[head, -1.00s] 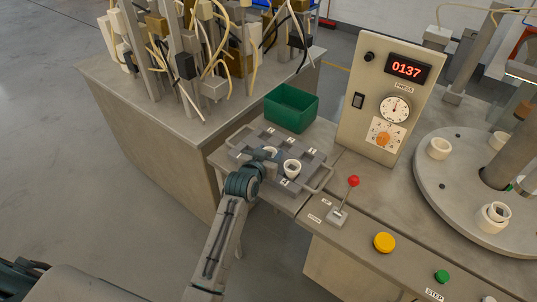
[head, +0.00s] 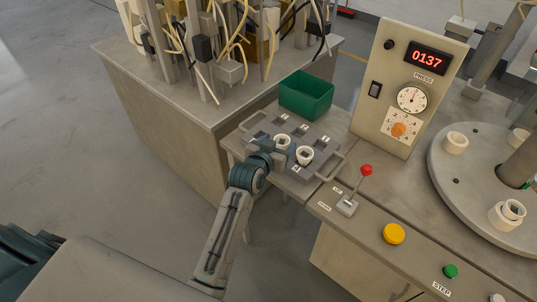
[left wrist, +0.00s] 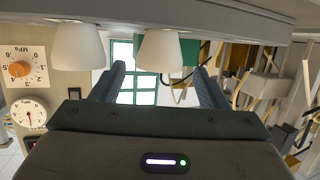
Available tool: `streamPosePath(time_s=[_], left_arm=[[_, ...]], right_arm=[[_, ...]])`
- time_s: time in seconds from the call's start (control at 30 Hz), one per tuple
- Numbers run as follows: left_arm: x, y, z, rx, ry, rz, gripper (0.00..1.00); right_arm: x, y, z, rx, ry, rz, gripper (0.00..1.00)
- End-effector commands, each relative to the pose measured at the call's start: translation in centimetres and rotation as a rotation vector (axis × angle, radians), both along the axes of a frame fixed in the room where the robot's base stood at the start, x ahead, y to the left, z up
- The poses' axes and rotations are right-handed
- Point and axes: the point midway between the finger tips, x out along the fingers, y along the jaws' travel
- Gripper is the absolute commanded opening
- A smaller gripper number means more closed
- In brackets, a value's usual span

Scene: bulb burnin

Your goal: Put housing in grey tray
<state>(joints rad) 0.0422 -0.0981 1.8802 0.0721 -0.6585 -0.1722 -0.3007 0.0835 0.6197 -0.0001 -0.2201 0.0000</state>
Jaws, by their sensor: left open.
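The grey tray (head: 258,127) lies on the bench with handles at its ends and several numbered places. Two white housings stand upright in it, one nearer the right (head: 305,156) and one further back (head: 282,141). My left gripper (head: 273,151) is low over the tray, right by the back housing. In the left wrist view, which is upside down, one white housing (left wrist: 160,50) shows between the open fingers, and the other (left wrist: 78,47) is outside them. Whether the fingers touch the housing cannot be told. My right gripper is not in view.
A green bin (head: 306,96) stands behind the tray. The press panel (head: 408,85) reads 0137. A red-knobbed lever (head: 350,200) and yellow button (head: 393,234) are to the right. The round table (head: 475,185) carries more white housings. A cluttered bench is at the back left.

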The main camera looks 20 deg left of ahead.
Motion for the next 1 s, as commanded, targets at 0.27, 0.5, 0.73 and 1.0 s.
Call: streamPosePath(time_s=[0.27, 0.5, 0.73, 1.0], left_arm=[[-5.5, 0.4, 1.5, -0.001, -0.001, 0.000, 0.68], [-7.9, 0.6, 2.4, 0.000, 0.000, -0.001, 0.68], [-8.2, 0.7, 2.6, 0.000, 0.000, -0.001, 0.68], [-8.3, 0.7, 2.4, 0.001, 0.005, -0.001, 0.68]], right_arm=[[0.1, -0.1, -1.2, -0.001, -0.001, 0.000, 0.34], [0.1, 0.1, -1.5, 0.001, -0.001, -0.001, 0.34], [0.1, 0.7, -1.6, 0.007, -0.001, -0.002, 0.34], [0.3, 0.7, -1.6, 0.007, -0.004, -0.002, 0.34]])
